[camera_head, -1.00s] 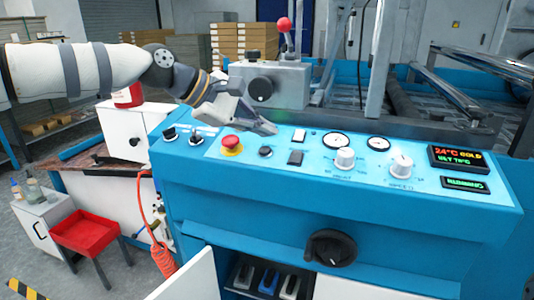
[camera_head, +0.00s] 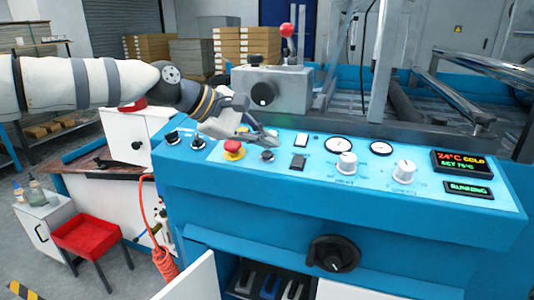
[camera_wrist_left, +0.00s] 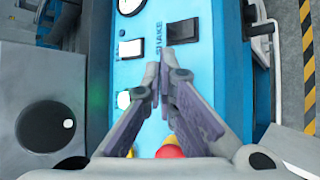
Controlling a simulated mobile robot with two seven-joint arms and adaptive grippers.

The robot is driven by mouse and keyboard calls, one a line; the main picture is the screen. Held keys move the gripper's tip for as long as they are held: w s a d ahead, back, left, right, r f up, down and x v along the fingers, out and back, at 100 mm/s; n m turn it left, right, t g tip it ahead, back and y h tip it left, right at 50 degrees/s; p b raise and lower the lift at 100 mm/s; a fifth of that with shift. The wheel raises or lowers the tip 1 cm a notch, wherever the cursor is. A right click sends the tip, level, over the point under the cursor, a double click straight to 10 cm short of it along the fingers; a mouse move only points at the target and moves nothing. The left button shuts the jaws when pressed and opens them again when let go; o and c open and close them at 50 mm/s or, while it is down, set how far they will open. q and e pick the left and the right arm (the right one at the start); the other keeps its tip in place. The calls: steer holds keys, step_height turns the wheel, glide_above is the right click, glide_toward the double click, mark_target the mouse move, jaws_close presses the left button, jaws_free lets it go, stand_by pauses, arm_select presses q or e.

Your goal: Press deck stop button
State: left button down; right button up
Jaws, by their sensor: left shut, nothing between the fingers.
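The blue control panel (camera_head: 215,158) carries a red mushroom button (camera_head: 233,146) on a yellow base; no readable label marks a deck stop button. A small dark round button (camera_head: 267,156) sits to its right. My left gripper (camera_head: 273,139) is shut and empty, low over the panel, its tips right of the red button and just beyond the dark one. Contact cannot be told. In the left wrist view, the shut fingers (camera_wrist_left: 163,68) point toward a black rocker switch (camera_wrist_left: 183,32); the red button (camera_wrist_left: 170,152) shows partly behind the gripper. My right gripper is not in view.
Two gauges (camera_head: 338,144), white knobs (camera_head: 346,163) and a lit display (camera_head: 461,162) lie to the right. A grey box (camera_head: 285,89) with a black knob and red-ball lever stands behind the gripper. A white rocker (camera_wrist_left: 130,48) sits beside the black one.

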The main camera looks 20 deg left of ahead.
arm_select(q)
steer(key=shift+f, duration=0.1)
stand_by(0.7)
steer(key=shift+f, duration=0.25)
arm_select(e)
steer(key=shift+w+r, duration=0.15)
arm_select(q)
steer(key=shift+w+f, duration=0.15)
steer(key=shift+f, duration=0.35)
stand_by(0.4)
steer(key=shift+r, duration=0.1)
steer(key=shift+s+r+p, duration=0.2)
steer(key=shift+r+p, duration=0.45)
steer(key=shift+r, duration=0.25)
steer(key=shift+f, duration=0.15)
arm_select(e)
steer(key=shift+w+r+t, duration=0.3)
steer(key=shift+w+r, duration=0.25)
